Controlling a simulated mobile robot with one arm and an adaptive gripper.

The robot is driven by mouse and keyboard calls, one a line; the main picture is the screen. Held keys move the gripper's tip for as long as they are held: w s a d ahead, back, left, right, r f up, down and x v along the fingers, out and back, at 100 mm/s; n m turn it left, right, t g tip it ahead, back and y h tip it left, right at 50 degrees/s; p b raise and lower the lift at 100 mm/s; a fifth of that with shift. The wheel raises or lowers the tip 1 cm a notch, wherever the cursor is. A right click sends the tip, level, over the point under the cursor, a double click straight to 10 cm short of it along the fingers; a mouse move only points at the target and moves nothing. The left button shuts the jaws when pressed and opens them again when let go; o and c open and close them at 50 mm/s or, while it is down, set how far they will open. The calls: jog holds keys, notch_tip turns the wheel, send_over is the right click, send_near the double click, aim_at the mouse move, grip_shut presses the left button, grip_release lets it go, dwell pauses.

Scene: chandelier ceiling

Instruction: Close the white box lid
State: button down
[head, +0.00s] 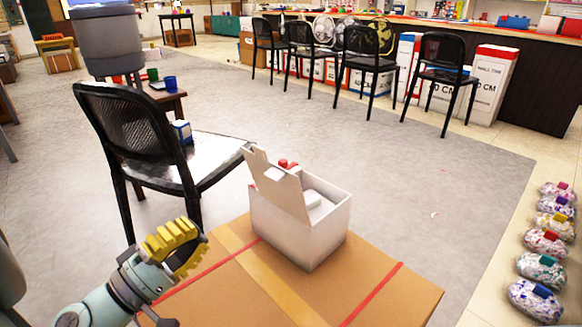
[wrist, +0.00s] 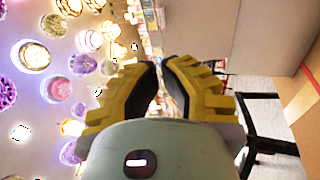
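The white box (head: 318,238) stands on a large cardboard carton. Its lid (head: 283,190) is raised steeply along the box's left side, so the box is open. A small white item (head: 313,199) shows inside; the rest of the inside is partly hidden by the lid. My gripper (head: 186,248) is left of the box and apart from it, near the carton's left edge. In the wrist view my gripper (wrist: 160,62) shows two yellow ribbed fingers with a narrow gap and nothing held between them. I cannot make out the box in that view.
The cardboard carton (head: 375,280) with red and tan tape has bare top around the box. A black chair (head: 135,135) stands close behind my gripper. Something red (head: 288,164) shows behind the lid. Several speckled bundles (head: 540,300) lie at right.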

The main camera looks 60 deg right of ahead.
jog(key=b+x, duration=0.2)
jog(key=x, duration=1.2)
jog(key=shift+s+r, duration=0.1)
jog(key=shift+r, duration=0.1)
dwell(0.3)
